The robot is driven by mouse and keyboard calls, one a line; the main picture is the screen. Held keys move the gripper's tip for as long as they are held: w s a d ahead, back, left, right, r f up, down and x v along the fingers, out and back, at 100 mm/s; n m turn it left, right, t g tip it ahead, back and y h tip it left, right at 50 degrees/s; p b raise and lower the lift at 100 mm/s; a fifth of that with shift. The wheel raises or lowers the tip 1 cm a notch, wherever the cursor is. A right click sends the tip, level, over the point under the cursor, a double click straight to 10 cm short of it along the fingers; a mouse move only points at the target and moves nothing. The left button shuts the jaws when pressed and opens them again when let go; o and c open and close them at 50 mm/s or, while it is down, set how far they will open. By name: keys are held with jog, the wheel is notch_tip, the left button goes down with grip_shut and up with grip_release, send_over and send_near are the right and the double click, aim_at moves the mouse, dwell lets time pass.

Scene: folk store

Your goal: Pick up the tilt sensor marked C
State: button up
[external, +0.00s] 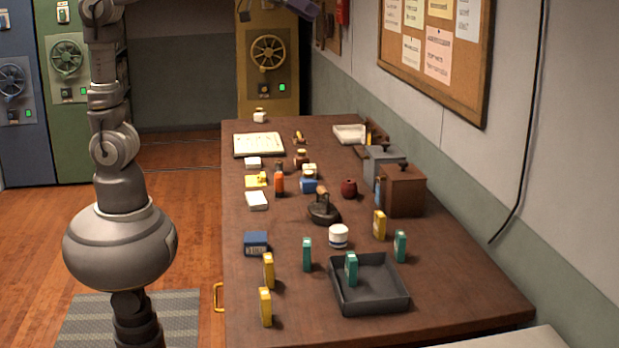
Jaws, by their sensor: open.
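Several small upright boxes stand on the near part of the table and may be the tilt sensors. The green ones are one (307,254) left of the tray, one (351,269) in the dark tray (372,307), and one (400,246) to the right. The yellow ones are two near the left edge (268,271) (265,307) and one (379,225) near the wooden box. Their markings are too small to read, so I cannot tell which is C. What looks like my gripper (257,10) is partly cut off at the top edge, open and empty, well away from these boxes.
A white jar (338,236), a dark iron (323,211), a blue box (256,243) and a wooden box (404,192) stand around the boxes. Bottles, papers and an open book (259,145) fill the far half. Bare tabletop lies at the right front.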

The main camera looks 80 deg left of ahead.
jog(key=s+a+r+t, duration=0.1)
jog(key=s+a+r, duration=0.1)
jog(key=a+r, duration=0.1)
jog(key=s+a+r+t+y+b, duration=0.1)
jog(key=s+a+r, duration=0.2)
jog(key=s+a+r+t+y+b, duration=0.1)
jog(key=s+a+r, duration=0.2)
jog(key=shift+s+a+r+t, duration=0.25)
jog(key=shift+a+r+t, duration=0.05)
jog(key=shift+t, duration=0.1)
jog(key=c, duration=0.4)
jog(key=shift+a+r, duration=0.1)
jog(key=shift+r, duration=0.05)
jog(key=c, duration=0.5)
jog(key=w+d+f+m+g+h, duration=0.1)
jog(key=w+d+f+m+g, duration=0.2)
jog(key=d+f, duration=0.5)
jog(key=w+d+f+m+g+h, duration=0.1)
jog(key=w+d+f+m, duration=0.4)
jog(key=f, duration=0.6)
jog(key=w+d+f+g+h, duration=0.2)
jog(key=w+d+f+g, duration=0.1)
jog(key=d+f, duration=0.5)
jog(key=m+g+b, duration=0.1)
jog(key=m+g, duration=0.7)
jog(key=m, duration=0.1)
send_near(268, 327)
jog(key=shift+b+x, duration=1.7)
jog(key=shift+x, duration=1.25)
